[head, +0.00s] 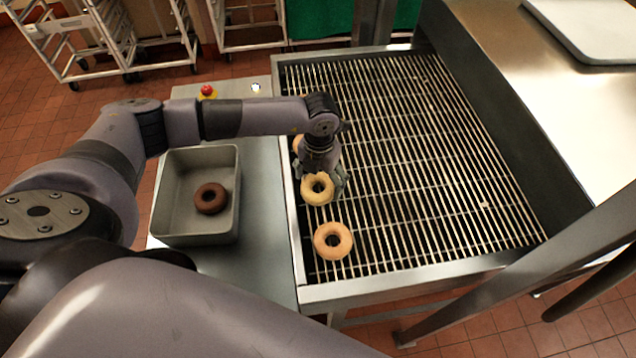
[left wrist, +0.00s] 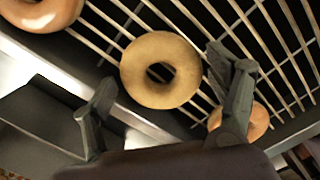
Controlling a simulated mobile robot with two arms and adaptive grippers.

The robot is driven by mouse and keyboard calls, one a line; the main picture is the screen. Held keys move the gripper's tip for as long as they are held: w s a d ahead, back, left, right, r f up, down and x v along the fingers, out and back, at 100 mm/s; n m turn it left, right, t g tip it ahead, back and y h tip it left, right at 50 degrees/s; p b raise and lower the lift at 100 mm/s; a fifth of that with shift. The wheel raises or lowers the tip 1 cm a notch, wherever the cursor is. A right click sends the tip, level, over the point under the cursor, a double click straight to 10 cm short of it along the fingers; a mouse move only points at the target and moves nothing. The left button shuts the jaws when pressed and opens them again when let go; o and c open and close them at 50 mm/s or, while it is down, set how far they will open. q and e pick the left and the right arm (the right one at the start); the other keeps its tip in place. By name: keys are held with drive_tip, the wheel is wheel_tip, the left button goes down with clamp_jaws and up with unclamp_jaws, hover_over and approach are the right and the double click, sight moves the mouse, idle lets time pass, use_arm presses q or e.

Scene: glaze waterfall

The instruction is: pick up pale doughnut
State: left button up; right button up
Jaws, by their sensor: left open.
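The pale doughnut (head: 317,199) lies on the wire grate (head: 420,150), near its left edge. It is yellower than the doughnuts on either side. My left gripper (head: 324,179) is open above it and covers part of its far side in the head view. In the left wrist view the pale doughnut (left wrist: 160,97) lies flat between the two spread fingers of the left gripper (left wrist: 160,72). I cannot tell whether the fingers touch it. My right gripper is not in view.
A tan doughnut (head: 332,252) lies nearer on the grate; another (head: 297,144) is partly hidden behind my gripper. A grey tray (head: 165,215) holding a dark doughnut (head: 211,208) stands on the side table (head: 262,250). A red button (head: 207,90) stands behind it. The grate's right side is mostly clear.

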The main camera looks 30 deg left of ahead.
use_arm(q)
drive_tip(key=shift+f, duration=0.7)
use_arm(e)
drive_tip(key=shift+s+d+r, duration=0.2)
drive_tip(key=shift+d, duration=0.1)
use_arm(q)
drive_tip(key=shift+c, duration=0.4)
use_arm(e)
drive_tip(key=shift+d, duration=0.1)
use_arm(q)
drive_tip(key=c, duration=0.7)
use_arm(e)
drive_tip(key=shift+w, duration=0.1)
use_arm(q)
drive_tip(key=shift+w+r, duration=0.1)
